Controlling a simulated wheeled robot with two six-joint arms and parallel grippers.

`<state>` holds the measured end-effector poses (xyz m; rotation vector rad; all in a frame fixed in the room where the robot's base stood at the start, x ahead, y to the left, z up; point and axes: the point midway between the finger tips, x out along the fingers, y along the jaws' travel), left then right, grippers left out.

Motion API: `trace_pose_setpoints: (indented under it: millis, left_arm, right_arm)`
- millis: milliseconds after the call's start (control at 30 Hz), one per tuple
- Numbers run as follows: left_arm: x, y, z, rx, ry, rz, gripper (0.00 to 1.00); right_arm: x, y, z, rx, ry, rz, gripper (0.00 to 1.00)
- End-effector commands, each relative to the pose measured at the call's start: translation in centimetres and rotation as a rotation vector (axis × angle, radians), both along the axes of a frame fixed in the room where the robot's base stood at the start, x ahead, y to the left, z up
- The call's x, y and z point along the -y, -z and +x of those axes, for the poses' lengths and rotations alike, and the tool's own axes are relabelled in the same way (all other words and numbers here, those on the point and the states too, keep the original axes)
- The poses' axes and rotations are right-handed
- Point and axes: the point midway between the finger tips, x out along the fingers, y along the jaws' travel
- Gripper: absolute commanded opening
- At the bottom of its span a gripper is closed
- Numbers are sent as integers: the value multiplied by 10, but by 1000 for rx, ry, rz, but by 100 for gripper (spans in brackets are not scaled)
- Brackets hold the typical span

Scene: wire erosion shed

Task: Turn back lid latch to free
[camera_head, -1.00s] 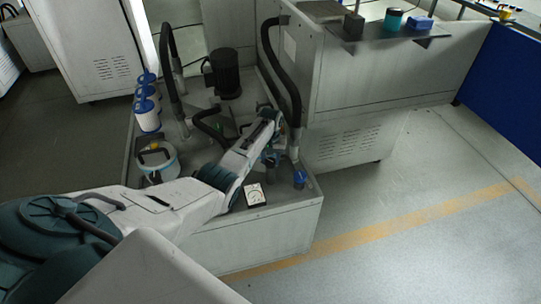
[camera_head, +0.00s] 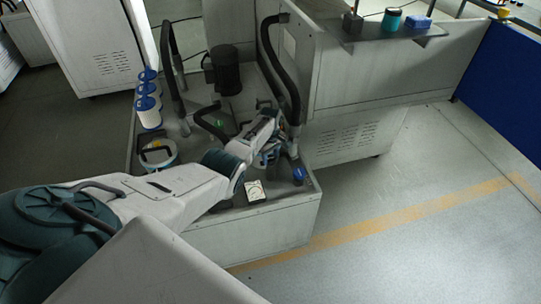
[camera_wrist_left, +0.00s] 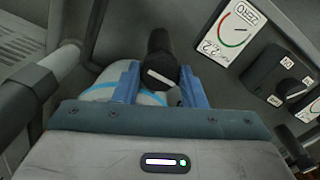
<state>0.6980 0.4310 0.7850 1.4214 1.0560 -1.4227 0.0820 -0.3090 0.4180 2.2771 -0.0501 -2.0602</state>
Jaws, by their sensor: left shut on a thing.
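The latch is hidden by the hand in the head view. My right gripper is not in view.
A dial gauge (camera_head: 255,191) sits close to the gripper, and a black rotary switch (camera_wrist_left: 280,78) is beside it. A blue knob (camera_head: 299,175), black hoses (camera_head: 281,62) and a motor (camera_head: 223,70) stand around it. Floor at right is clear.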

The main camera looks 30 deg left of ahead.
Motion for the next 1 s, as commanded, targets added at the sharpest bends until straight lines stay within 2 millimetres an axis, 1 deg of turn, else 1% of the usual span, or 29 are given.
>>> trace_pose_setpoints:
  millis: [33, 300, 700, 733, 800, 833, 1000]
  left_arm:
    - [-1, -2, 1, 4, -17, 2, 15]
    - [-1, -2, 1, 4, -70, 2, 15]
    - [-1, -2, 2, 5, -75, 2, 15]
    - [-1, -2, 2, 5, -75, 2, 42]
    - [-1, -2, 1, 4, -75, 2, 55]
    - [-1, -2, 1, 4, -74, 2, 59]
    - [-1, -1, 1, 2, -74, 1, 59]
  right_arm:
    - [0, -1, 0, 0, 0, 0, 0]
    - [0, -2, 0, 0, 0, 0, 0]
    - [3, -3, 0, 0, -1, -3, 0]
    - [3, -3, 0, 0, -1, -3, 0]
    - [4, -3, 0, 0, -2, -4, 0]
    - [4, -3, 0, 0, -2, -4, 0]
    - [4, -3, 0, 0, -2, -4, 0]
